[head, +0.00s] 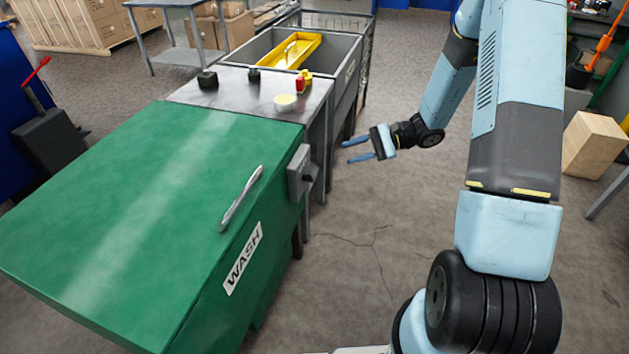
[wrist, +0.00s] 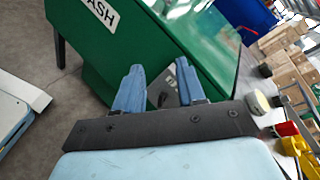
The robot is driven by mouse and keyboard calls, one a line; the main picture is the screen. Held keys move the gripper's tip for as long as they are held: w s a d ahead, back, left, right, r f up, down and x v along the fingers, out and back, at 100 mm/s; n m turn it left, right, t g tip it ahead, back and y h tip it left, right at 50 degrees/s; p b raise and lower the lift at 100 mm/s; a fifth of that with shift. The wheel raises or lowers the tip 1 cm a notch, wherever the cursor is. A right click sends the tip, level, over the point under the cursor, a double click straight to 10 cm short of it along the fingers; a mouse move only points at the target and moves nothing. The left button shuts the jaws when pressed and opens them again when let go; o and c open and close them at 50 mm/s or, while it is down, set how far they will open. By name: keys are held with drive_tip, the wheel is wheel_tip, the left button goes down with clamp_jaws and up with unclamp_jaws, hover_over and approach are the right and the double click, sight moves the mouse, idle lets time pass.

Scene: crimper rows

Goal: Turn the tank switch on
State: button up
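The tank is a green box with a closed sloping lid (head: 130,200), a metal handle (head: 240,200) and a WASH label (head: 243,258). The tank switch is a grey box (head: 298,165) with a dark knob on the tank's right side, near the back corner. My gripper (head: 350,150) is open and empty, to the right of the switch and apart from it. In the wrist view the grey switch box (wrist: 168,92) shows between the two blue fingers (wrist: 159,70), partly hidden by them. The knob's exact angle is too small to tell.
A metal counter (head: 232,92) behind the tank holds dark blocks, a red and yellow item and a pale round dish (head: 285,103). A sink with a yellow tray (head: 292,50) lies beyond. A wooden box (head: 595,143) stands far right. The floor right of the tank is clear.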

sight(312, 180)
drive_tip(key=w+d+f+m+t+y, duration=0.15)
drive_tip(key=f+m+t, duration=0.25)
drive_tip(key=f, duration=0.6)
drive_tip(key=w+f+m+t+y, duration=0.1)
drive_tip(key=w+f+m+t, duration=0.2)
drive_tip(key=f, duration=0.6)
drive_tip(key=shift+m, duration=0.4)
drive_tip(key=x, duration=1.3)
drive_tip(key=shift+a+f, duration=0.2)
drive_tip(key=shift+f, duration=0.05)
drive_tip(key=shift+c, duration=0.2)
